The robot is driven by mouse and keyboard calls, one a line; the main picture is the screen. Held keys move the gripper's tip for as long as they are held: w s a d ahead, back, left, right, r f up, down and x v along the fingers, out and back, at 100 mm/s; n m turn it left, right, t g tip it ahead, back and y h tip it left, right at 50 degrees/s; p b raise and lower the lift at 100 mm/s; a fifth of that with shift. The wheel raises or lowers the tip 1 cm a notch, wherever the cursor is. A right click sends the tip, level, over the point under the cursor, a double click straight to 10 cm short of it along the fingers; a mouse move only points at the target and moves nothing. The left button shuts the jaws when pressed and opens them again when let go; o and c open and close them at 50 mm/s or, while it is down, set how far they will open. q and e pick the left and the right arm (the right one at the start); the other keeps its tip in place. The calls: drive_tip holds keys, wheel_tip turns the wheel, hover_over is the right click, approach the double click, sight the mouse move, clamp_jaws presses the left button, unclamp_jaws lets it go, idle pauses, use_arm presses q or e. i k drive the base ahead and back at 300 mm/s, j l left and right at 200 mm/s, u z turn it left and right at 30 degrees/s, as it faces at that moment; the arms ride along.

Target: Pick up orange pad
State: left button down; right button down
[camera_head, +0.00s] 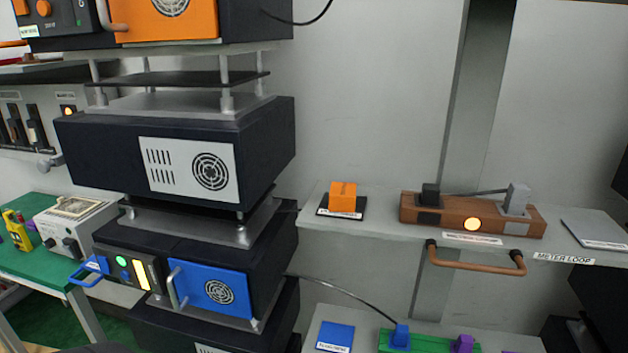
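The orange pad (343,196) is a small orange block on the upper right shelf. It sits on a thin black base plate (325,209) with a white label at its front. Nothing covers the pad. Neither of my grippers shows in the head view, so I cannot see where they are relative to the pad.
A brown lever fixture (410,209) stands right of the pad, above a copper handle (476,265). A dark equipment stack (105,150) rises close on the left. A lower shelf holds a blue pad (336,336) and a green fixture (432,344). Shelf space before the fixture is narrow.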

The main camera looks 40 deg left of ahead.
sight(343, 195)
drive_tip(key=u, duration=1.05)
